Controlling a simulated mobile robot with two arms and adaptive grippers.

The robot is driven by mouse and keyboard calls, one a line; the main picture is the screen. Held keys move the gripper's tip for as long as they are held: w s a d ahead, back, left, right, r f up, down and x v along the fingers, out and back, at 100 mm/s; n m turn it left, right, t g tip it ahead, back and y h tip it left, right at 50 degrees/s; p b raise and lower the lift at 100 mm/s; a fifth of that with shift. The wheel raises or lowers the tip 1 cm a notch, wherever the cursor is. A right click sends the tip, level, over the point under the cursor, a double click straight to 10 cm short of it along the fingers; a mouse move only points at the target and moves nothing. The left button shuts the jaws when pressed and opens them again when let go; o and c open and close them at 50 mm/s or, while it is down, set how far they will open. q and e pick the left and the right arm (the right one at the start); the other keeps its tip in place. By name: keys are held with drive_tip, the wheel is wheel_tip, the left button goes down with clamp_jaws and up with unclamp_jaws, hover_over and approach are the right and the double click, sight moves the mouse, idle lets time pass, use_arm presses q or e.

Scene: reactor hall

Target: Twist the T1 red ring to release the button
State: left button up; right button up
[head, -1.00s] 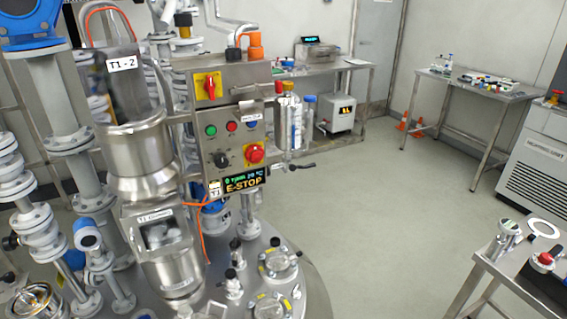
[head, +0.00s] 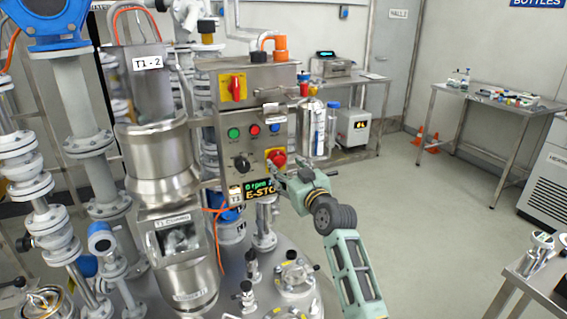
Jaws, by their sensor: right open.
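The T1 control box (head: 224,150) hangs beside the steel T1-2 column. Its red E-stop button (head: 277,158) sits on a yellow plate at the lower right of the box. The display (head: 260,189) below reads 0 rpm and E-STO, with its right end hidden by my gripper. My right gripper (head: 273,172) is open, just below and in front of the red button. I cannot tell whether its fingers touch the button or the ring. My left gripper is not in view.
A red-handled switch (head: 235,87), green (head: 234,133) and red (head: 254,130) buttons and a black knob (head: 242,163) share the box. The vessel lid (head: 270,270) with several fittings lies below. A steel table (head: 545,285) stands at the lower right. The floor between is clear.

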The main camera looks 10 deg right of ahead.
sight(281, 162)
drive_tip(key=shift+w+a, duration=0.25)
drive_tip(key=shift+w, duration=0.95)
drive_tip(key=shift+w+a, duration=0.25)
drive_tip(key=shift+w, duration=0.9)
drive_tip(key=shift+c, duration=0.5)
drive_tip(key=c, duration=1)
